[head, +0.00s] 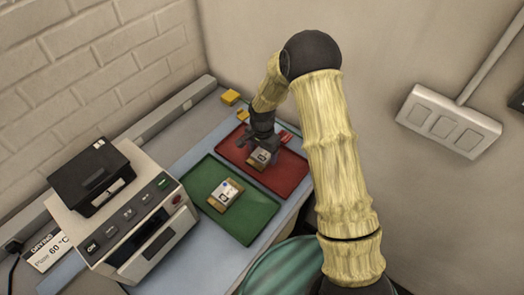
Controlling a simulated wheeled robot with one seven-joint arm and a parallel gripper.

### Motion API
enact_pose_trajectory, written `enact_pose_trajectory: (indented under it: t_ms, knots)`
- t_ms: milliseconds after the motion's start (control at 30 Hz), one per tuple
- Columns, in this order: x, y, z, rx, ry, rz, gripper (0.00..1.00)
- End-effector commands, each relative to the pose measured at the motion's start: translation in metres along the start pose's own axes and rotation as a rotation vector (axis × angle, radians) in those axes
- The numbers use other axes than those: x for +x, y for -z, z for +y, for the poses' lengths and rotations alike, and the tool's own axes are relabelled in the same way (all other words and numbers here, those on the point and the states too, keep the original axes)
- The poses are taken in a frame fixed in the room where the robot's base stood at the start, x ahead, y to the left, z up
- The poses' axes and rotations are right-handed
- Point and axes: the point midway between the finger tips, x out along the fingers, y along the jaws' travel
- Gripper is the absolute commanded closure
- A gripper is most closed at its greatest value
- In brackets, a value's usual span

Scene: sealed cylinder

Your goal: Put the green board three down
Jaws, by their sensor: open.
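A flat green board or tray (248,226) with a raised rim lies on the pale blue surface. A small tan block with a white, marked top (226,194) lies on it. Up and to the right is a similar red board (290,174). A second small block with a pale front (259,160) is on or just above the red board. My gripper (262,148) points down at this second block and is open. The fingers partly cover the block, and I cannot tell whether they touch it. No number is readable on either board.
A white device with buttons (128,216) and a black box (92,176) on top stands at the left. Yellow blocks (231,97) lie at the back. A teal rounded object (278,270) is at the front.

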Motion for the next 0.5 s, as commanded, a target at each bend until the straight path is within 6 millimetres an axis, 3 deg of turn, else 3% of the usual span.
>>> enact_pose_trajectory:
  t_ms: [267, 500]
  knots:
    - [-0.013, 0.001, -0.001, 0.001, 0.003, 0.002, 0.22]
    - [-0.051, 0.001, -0.001, 0.0, 0.005, 0.004, 0.22]
